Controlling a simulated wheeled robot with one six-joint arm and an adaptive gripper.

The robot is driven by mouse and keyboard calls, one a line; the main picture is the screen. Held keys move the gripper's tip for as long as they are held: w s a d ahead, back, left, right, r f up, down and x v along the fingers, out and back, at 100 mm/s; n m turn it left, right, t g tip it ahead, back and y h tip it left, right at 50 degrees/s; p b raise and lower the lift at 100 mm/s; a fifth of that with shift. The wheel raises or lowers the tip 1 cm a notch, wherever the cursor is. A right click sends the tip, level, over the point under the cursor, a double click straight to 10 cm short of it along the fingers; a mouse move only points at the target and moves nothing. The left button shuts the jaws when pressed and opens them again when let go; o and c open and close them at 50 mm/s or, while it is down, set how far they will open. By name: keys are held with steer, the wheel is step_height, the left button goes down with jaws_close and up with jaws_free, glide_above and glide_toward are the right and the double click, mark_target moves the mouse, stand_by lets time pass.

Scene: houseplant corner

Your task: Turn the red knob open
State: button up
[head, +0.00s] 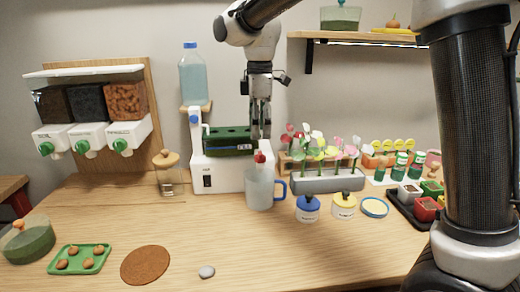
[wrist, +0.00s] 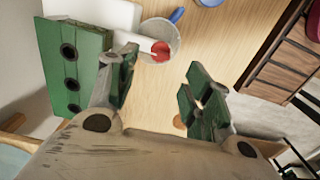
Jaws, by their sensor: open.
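The red knob (head: 260,157) sits on the front spout of a white dispenser (head: 215,174), above a translucent jug (head: 259,188) with a blue handle. In the wrist view the red knob (wrist: 160,51) shows beyond my fingers, over the mouth of the jug (wrist: 172,33). My gripper (head: 261,134) points down just above the knob in the head view. In the wrist view my gripper (wrist: 165,85) has its two green-padded fingers spread apart with nothing between them. The knob appears apart from the fingers.
A green block with holes (wrist: 72,65) stands on the dispenser, close beside my gripper. A blue bottle (head: 192,78) stands behind. A grey planter of flowers (head: 327,181) and two lidded jars, blue (head: 308,208) and yellow (head: 344,206), are to the right. The front middle tabletop is mostly clear.

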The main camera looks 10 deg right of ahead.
mark_target(260, 152)
step_height(260, 152, down, 7)
steer(key=shift+r, duration=0.1)
stand_by(0.3)
steer(key=c, duration=1.1)
